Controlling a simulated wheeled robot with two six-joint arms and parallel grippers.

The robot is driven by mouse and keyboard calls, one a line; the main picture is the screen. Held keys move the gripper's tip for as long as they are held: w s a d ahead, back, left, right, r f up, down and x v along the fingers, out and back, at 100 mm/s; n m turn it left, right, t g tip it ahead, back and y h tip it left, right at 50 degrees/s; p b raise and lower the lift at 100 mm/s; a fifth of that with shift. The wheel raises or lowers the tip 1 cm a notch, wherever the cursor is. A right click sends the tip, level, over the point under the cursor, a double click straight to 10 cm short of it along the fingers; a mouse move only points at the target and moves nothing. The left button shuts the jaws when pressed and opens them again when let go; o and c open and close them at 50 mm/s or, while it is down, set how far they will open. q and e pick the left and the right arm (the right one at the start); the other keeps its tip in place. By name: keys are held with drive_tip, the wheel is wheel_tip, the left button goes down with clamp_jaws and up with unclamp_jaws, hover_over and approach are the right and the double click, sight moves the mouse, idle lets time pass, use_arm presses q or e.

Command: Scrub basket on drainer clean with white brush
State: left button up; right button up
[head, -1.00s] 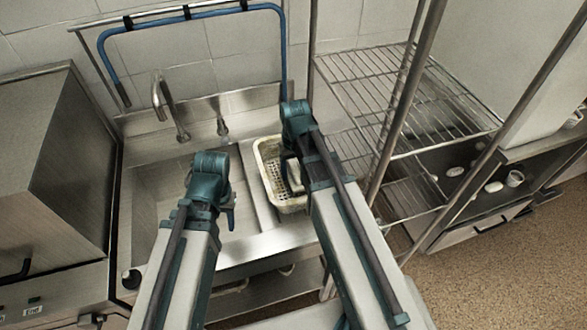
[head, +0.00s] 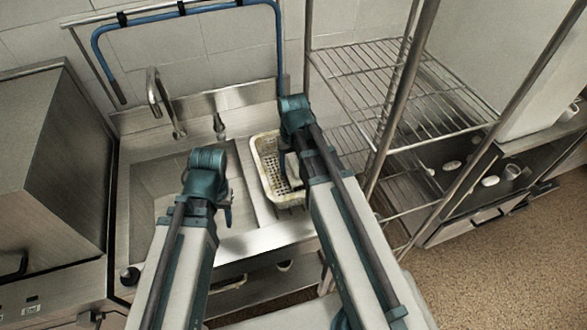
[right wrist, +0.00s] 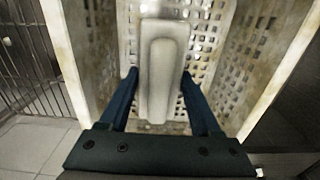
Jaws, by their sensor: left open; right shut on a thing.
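The perforated basket (head: 268,180) is off-white with yellow-brown stains, and it sits on the drainer (head: 254,212) right of the sink bowl. Its stained, holed walls fill much of the right wrist view (right wrist: 232,62). My right gripper (right wrist: 160,76) is shut on the white brush (right wrist: 158,62), inside the basket's outline. The brush lies over the perforated surface; whether its bristles touch it is hidden. In the head view my right arm covers part of the basket. My left gripper (head: 228,208) is open and empty above the sink bowl.
The sink (head: 150,190) has a tap (head: 160,105) behind it and a blue hose (head: 200,10) above. A wire shelf rack (head: 385,85) stands close on the right of my right arm. A steel machine (head: 55,160) stands on the left.

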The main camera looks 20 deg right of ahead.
drive_tip(key=shift+w+f, duration=0.1)
drive_tip(key=shift+w, duration=1.1)
drive_tip(key=shift+a, duration=0.1)
drive_tip(key=shift+s, duration=0.1)
drive_tip(key=shift+s+a, duration=0.25)
drive_tip(key=shift+s, duration=2.25)
drive_tip(key=shift+w, duration=0.1)
